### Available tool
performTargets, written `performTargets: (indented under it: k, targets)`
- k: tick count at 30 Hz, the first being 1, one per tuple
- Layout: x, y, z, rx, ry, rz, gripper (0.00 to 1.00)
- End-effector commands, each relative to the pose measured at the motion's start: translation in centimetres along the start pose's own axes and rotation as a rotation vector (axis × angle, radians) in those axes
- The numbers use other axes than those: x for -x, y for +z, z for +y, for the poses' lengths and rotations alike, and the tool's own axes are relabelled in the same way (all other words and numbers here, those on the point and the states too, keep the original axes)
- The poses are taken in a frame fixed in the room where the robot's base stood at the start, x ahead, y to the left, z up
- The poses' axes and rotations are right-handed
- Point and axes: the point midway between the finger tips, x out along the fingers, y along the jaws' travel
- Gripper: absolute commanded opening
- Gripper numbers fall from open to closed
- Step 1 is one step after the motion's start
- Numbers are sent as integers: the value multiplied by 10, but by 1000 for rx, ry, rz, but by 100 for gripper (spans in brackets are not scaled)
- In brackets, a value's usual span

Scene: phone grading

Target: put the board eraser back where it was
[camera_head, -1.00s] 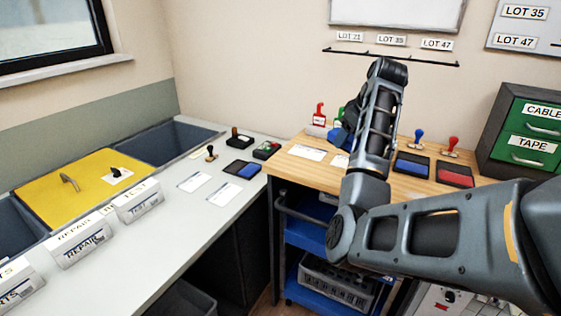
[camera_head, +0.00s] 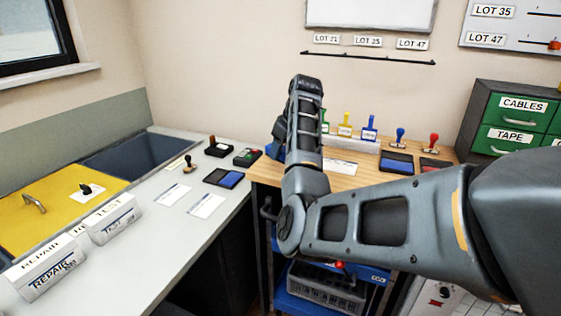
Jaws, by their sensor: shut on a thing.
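My arm reaches in from the right and bends up at the elbow, over the front left of the wooden bench (camera_head: 350,176). My gripper is hidden behind my raised forearm, so its jaws do not show. A blue patch (camera_head: 275,150) shows at the forearm's left edge; I cannot tell what it belongs to. I cannot make out a board eraser. A whiteboard (camera_head: 370,12) hangs on the back wall, with a thin black rail (camera_head: 368,57) below it. Nothing is seen lying on the rail.
Stamps stand along the bench, including a yellow (camera_head: 346,125) and a red one (camera_head: 432,143). Green drawers (camera_head: 512,120) stand at right. The left counter (camera_head: 150,235) holds cards, an ink pad (camera_head: 223,178) and labelled boxes (camera_head: 110,218). A blue cart (camera_head: 372,275) sits below the bench.

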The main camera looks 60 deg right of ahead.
Motion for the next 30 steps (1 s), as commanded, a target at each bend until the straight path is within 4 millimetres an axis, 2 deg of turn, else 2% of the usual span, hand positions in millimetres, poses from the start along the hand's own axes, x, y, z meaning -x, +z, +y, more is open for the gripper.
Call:
performTargets:
  k: [7,13,20,21,28,30]
  targets:
    - [-14,0,-3,0,0,-1,30]
    - [-39,10,-4,1,0,-1,30]
    - [-44,12,-3,1,1,1,30]
    - [-44,12,-3,1,1,0,58]
    - [-43,12,-3,0,1,0,80]
    - [-43,12,-3,0,1,1,81]
